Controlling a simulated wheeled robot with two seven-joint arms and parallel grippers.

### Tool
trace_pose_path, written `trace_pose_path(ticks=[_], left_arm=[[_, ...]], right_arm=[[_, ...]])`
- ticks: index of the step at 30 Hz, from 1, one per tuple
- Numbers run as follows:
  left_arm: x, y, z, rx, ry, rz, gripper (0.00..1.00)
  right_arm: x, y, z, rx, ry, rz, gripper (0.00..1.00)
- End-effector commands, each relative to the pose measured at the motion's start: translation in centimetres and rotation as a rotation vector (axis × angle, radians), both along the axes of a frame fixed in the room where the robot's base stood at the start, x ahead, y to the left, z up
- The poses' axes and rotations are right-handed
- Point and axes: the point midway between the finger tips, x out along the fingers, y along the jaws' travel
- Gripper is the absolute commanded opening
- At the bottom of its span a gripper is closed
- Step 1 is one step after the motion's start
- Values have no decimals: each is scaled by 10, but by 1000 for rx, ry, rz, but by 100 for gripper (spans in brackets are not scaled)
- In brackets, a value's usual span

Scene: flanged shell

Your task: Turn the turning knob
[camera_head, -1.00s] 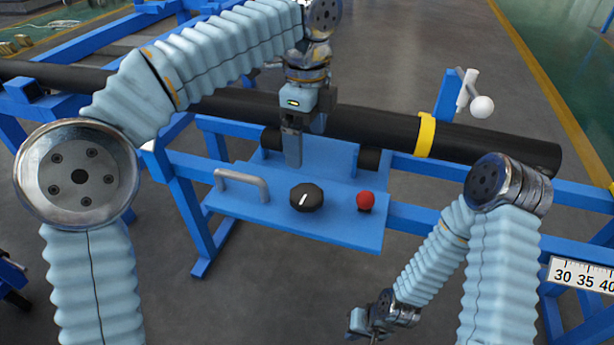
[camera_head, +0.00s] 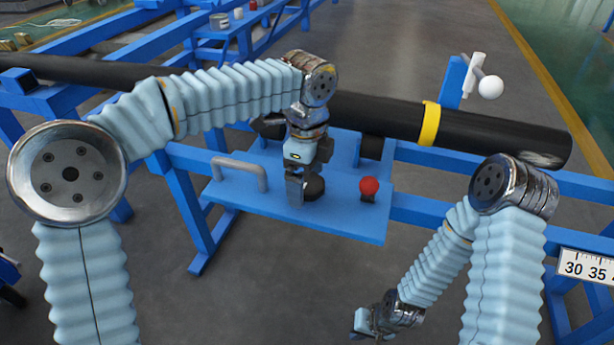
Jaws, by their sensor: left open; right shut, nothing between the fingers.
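The turning knob (camera_head: 315,189) is a round black knob on the blue panel (camera_head: 345,218). My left gripper (camera_head: 297,200) points down at the knob, open, with its fingers in front of the knob's left part. They hide much of the knob, including its white mark. I cannot tell whether the fingers touch it. My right gripper (camera_head: 365,325) hangs low at the bottom, shut and empty, well away from the panel.
A red ball-shaped button (camera_head: 369,186) stands on the panel right of the knob. A grey handle (camera_head: 240,172) is at the panel's left. Behind runs a long black pipe (camera_head: 390,115) with a yellow band (camera_head: 430,124). A white-knobbed lever (camera_head: 490,87) stands at the right.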

Motion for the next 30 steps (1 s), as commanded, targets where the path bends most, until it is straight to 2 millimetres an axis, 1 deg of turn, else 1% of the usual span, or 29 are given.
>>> trace_pose_path(ticks=[1,2,12,22,26,30], left_arm=[[0,0,0,0,0,0,100],[0,0,0,0,0,0,97],[0,0,0,0,0,0,45],[-1,0,2,0,1,44,44],[-1,-1,3,0,1,110,44],[-1,-1,4,1,1,214,44]], right_arm=[[0,0,0,0,0,0,0],[0,0,0,0,0,0,0],[0,0,0,0,0,0,0],[0,0,5,-1,-1,0,0],[0,1,10,1,0,1,0],[-1,3,18,4,2,5,0]])
